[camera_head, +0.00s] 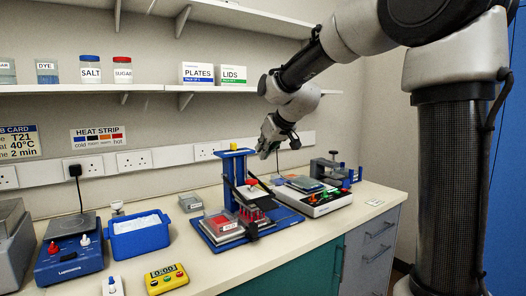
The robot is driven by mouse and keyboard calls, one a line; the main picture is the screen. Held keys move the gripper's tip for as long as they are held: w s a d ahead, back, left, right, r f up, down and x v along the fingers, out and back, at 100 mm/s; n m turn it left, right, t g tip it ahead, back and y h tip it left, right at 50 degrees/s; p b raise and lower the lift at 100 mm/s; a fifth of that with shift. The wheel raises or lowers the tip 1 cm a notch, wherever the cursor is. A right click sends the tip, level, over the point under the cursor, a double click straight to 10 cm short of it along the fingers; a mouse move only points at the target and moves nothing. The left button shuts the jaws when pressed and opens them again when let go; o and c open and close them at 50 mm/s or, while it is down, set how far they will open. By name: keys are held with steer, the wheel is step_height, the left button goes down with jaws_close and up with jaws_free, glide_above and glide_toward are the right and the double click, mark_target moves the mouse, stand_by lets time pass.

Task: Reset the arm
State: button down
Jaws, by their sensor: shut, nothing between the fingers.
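My arm reaches in from the upper right. My gripper (264,153) hangs in the air above the bench, just right of the top of the blue stand (232,165). It is shut and I see nothing held in it. The fingertips are small and dark in this view. The gripper appears apart from the stand and from the white device behind it, though the exact gap is hard to judge.
The blue stand's base (275,214) and a white device (318,200) lie below the gripper. A blue tub (139,238), a hotplate (68,262) and a yellow timer (167,279) stand left. A shelf (150,88) runs along the wall.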

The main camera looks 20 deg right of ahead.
steer(key=s+d+f+m+g, duration=0.1)
steer(key=s+f+g, duration=0.2)
steer(key=s+f, duration=0.35)
steer(key=s+d+m+h, duration=0.1)
steer(key=s+d, duration=0.2)
steer(key=s, duration=0.7)
steer(key=s+d+f+g+h, duration=0.1)
steer(key=s+d, duration=0.3)
steer(key=s, duration=0.6)
steer(key=s+d+f+m, duration=0.1)
steer(key=s+d, duration=0.2)
steer(key=s, duration=0.7)
steer(key=shift+s+d+f+m+h, duration=0.15)
steer(key=shift+s+d+m+h, duration=0.15)
steer(key=shift+d+h, duration=0.1)
